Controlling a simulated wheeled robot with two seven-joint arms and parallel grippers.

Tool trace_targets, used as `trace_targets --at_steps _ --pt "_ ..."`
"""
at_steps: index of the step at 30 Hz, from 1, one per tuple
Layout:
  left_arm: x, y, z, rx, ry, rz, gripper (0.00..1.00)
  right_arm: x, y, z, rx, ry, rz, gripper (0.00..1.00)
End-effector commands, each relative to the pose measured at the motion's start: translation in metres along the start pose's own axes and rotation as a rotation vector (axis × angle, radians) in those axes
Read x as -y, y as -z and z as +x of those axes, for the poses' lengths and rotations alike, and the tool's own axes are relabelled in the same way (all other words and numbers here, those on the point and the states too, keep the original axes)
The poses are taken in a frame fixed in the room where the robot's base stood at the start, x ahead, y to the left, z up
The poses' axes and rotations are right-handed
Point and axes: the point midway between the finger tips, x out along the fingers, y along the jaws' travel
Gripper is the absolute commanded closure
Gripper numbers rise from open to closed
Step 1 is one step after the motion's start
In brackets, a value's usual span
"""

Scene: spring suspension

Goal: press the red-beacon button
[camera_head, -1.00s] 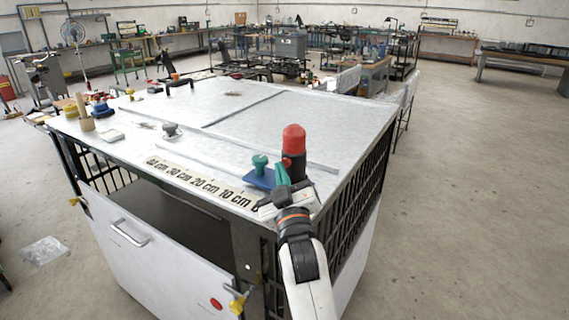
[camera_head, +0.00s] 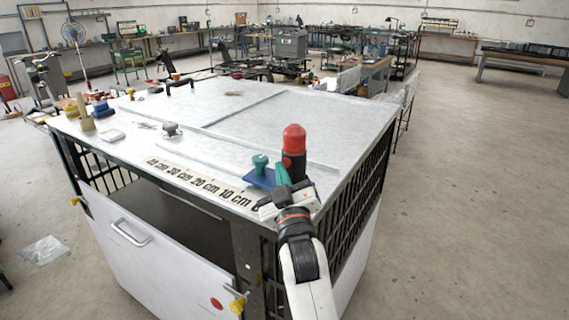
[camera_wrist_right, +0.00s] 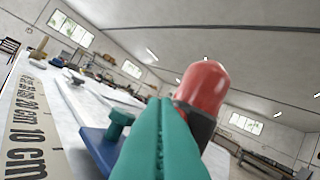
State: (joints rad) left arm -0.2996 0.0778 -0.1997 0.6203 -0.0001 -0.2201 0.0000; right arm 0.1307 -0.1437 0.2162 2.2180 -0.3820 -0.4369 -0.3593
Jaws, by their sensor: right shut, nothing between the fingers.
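The beacon, with a red dome (camera_head: 294,138) on a dark base (camera_head: 295,168), stands upright near the front right corner of the metal tabletop. A small red spot, perhaps the button (camera_head: 286,162), shows on its base. My right gripper (camera_head: 283,174) is shut and empty, its green fingers close in front of the base, just left of its middle. In the right wrist view the green fingers (camera_wrist_right: 162,125) hide part of the dark base and the button; the red dome (camera_wrist_right: 204,86) shows behind them. I cannot tell whether they touch. My left gripper is not in view.
A blue block with a green knob (camera_head: 260,162) stands just left of my right gripper. A printed centimetre scale (camera_head: 195,180) runs along the front edge. Small tools sit at the tabletop's left side. The middle of the tabletop (camera_head: 235,125) is mostly clear.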

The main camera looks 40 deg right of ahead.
Motion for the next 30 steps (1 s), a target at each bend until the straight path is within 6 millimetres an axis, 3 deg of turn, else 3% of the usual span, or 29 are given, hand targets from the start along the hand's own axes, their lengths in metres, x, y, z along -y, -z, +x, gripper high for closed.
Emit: trace_targets --at_steps 30 --pt "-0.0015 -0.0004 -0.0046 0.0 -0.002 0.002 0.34 0.0046 0.0047 0.0064 -0.001 0.0 0.0 1.0"
